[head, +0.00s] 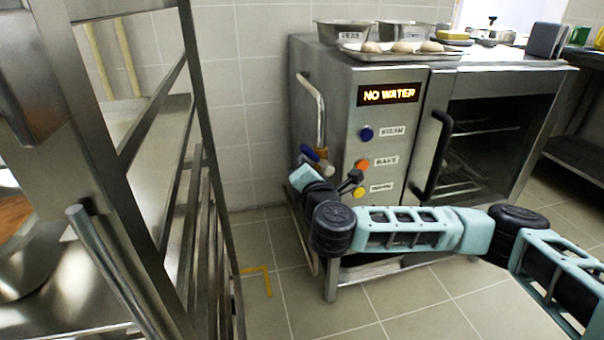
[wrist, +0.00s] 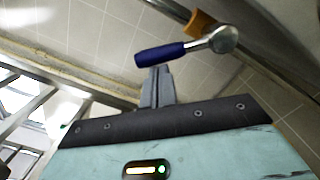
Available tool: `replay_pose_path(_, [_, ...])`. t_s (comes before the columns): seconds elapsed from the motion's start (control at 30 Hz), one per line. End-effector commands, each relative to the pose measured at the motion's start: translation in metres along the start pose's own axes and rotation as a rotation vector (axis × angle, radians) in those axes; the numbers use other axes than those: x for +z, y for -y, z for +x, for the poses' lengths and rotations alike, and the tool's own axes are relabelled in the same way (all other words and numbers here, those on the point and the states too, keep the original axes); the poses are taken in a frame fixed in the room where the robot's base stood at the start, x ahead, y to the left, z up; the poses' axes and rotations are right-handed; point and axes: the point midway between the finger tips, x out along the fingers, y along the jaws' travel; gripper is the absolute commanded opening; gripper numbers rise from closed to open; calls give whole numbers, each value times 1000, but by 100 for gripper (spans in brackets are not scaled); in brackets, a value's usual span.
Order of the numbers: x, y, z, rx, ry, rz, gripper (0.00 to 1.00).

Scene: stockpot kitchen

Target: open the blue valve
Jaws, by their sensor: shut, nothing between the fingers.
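The blue valve is a blue lever handle (head: 310,153) on a pipe at the left side of the steel oven. In the wrist view the blue lever (wrist: 160,54) lies nearly level, joined to a round metal hub (wrist: 223,40). My gripper (wrist: 160,70) is shut and empty. Its grey fingertips are right at the lever's near edge in the picture; I cannot tell whether they touch it. In the head view my teal hand (head: 304,178) is just below the lever, and its fingertips are not clear.
The oven (head: 345,110) shows a lit NO WATER sign (head: 388,94) above blue, orange and yellow knobs. A vertical pipe (head: 318,108) runs above the valve. A steel rack (head: 190,200) stands at left. Bare floor (head: 262,235) lies between rack and oven.

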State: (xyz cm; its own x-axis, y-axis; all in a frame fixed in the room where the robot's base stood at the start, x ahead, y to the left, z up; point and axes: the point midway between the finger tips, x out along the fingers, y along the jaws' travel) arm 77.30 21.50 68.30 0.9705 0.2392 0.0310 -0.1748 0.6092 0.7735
Motion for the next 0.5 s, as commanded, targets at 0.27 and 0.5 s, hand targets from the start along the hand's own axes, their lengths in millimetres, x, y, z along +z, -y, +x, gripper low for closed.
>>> replay_pose_path(0.27, [23,-5,1,-4,2,54,0])
replay_pose_path(0.5, [39,-4,2,-3,2,53,0])
